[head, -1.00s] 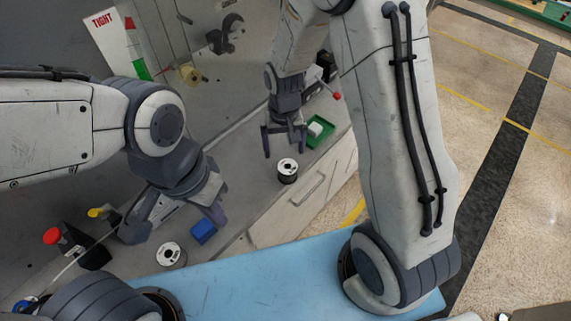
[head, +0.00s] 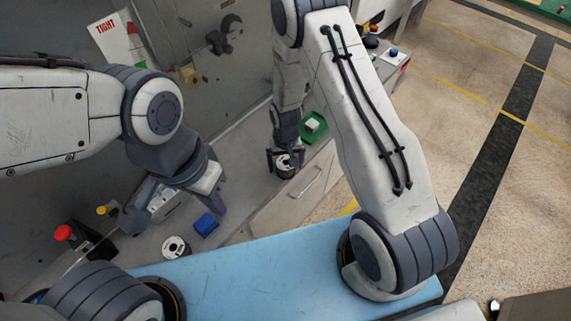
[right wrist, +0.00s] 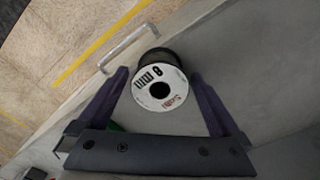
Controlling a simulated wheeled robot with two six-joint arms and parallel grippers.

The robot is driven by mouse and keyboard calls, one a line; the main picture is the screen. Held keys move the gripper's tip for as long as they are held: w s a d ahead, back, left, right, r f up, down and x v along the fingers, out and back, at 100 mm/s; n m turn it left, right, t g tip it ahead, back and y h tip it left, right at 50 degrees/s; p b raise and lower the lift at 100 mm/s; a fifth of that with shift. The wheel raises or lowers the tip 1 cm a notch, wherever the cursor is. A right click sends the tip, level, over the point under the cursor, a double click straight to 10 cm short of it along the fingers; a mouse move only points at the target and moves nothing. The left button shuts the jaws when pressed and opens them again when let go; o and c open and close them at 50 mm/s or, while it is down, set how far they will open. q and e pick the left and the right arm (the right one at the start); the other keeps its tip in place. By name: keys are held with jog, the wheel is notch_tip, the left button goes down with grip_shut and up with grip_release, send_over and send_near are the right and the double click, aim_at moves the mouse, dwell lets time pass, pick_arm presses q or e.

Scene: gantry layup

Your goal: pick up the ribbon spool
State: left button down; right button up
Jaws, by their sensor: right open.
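A spool (head: 284,172) with a white top and a dark hub stands on the grey bench near its front edge, and its far part is hidden by my right gripper. My right gripper (head: 285,160) is open over it. In the right wrist view the spool (right wrist: 160,88) lies between the two spread fingers (right wrist: 160,90), with "8 mm" on its white face. I see no clear contact. A second similar spool (head: 176,246) stands at the lower left of the bench. My left gripper (head: 174,212) is spread open and empty above the bench near it.
A blue block (head: 206,224) sits beside the second spool. A green tray (head: 323,133) with a pale block stands just beyond my right gripper. A red button (head: 64,233) is at the far left. A drawer handle (right wrist: 128,47) projects from the bench front.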

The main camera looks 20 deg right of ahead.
jog(key=shift+f, duration=0.2)
jog(key=c, duration=1.5)
jog(key=shift+r, duration=0.15)
jog(key=shift+c, duration=0.2)
